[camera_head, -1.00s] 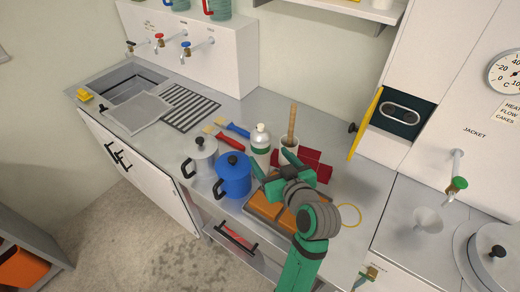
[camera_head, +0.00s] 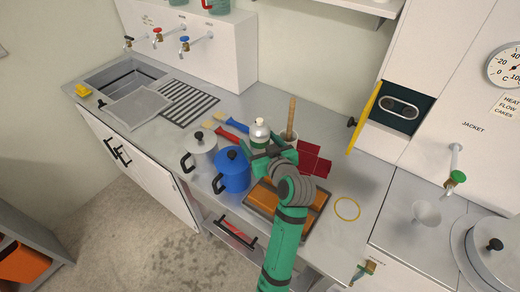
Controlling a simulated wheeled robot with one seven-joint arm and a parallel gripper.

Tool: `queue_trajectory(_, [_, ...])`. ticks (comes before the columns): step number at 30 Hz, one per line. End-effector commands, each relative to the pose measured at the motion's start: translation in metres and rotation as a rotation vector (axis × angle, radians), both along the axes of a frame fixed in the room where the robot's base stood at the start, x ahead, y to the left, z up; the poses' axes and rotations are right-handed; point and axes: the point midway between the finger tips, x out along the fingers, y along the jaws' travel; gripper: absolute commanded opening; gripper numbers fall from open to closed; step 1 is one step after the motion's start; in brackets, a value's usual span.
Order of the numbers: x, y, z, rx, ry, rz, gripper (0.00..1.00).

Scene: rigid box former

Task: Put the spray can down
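The spray can (camera_head: 259,134), with a white top and a green band, stands upright on the metal counter (camera_head: 345,240) behind the blue pot. My gripper (camera_head: 262,155) is at the can's lower part, with green fingers close by its front and right side. The fingers and the gripper body hide the can's base. I cannot tell whether the fingers touch the can or are closed on it.
A blue pot (camera_head: 232,174) and a grey pot (camera_head: 201,154) stand close on the left. A cup with a wooden stick (camera_head: 291,118) and red blocks (camera_head: 314,160) are to the right. A tray (camera_head: 318,215) with orange pieces lies under my arm. A yellow ring (camera_head: 347,209) lies at right.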

Motion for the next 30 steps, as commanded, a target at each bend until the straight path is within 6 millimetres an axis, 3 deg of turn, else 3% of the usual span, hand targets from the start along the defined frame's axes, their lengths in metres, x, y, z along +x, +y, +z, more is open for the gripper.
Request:
queue_trajectory(2, [0.0,-0.001,0.0,-0.001,0.0,-0.002,0.66])
queue_trajectory(9, [0.0,-0.002,0.001,0.0,-0.002,-0.003,0.1])
queue_trajectory(20, [0.0,-0.001,0.007,0.0,-0.004,-0.002,0.1])
queue_trajectory(26, [0.0,-0.002,0.029,-0.001,-0.007,-0.002,0.1])
queue_trajectory(30, [0.0,0.001,0.055,-0.001,-0.009,0.002,0.1])
